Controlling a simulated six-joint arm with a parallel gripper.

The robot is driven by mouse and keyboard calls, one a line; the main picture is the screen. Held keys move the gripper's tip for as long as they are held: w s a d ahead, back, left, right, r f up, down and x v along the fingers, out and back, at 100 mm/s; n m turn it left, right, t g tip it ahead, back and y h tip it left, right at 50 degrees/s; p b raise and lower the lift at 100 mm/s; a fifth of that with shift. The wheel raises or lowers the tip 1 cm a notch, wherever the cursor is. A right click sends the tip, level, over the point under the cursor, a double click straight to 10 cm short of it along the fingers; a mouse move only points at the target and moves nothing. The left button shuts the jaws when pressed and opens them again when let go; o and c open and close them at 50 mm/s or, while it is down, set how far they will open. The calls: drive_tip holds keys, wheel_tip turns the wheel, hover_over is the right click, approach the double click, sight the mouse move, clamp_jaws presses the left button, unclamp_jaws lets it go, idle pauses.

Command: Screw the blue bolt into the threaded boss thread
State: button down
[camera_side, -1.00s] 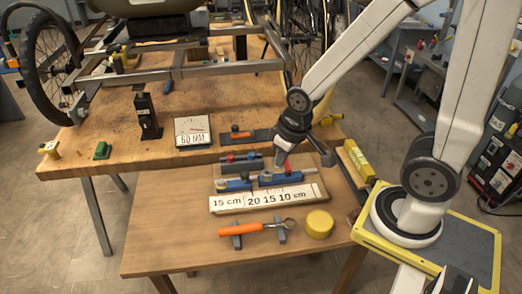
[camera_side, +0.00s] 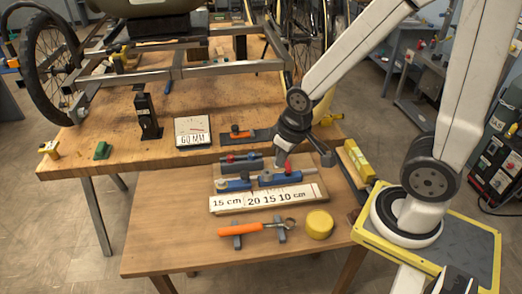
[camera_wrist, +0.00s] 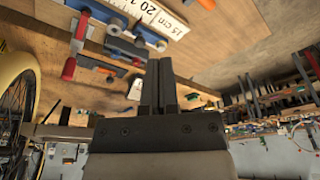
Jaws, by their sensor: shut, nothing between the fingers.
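I cannot tell a separate blue bolt from these blue parts. I cannot pick out the threaded boss.
A scale board reading 15 cm 20 15 10 cm (camera_side: 228,203) lies in front of the fixtures. Behind, the higher bench (camera_side: 110,165) carries a trike frame (camera_side: 190,72). The front table's left side is clear.

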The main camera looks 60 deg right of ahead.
drive_tip(key=shift+c, duration=1.6)
unclamp_jaws()
drive_tip(key=shift+w, duration=0.1)
drive_tip(key=n+g, duration=0.3)
drive_tip(key=n, duration=1.1)
approach(251, 154)
drive_tip(key=shift+s+a+f, duration=0.3)
drive_tip(key=shift+s, duration=0.05)
drive_tip(key=shift+w+d+f+n, duration=0.2)
drive_tip(key=shift+d+f+n, duration=0.15)
drive_tip(key=shift+n, duration=0.15)
drive_tip(key=shift+f, duration=1.3)
drive_tip(key=shift+f, duration=0.15)
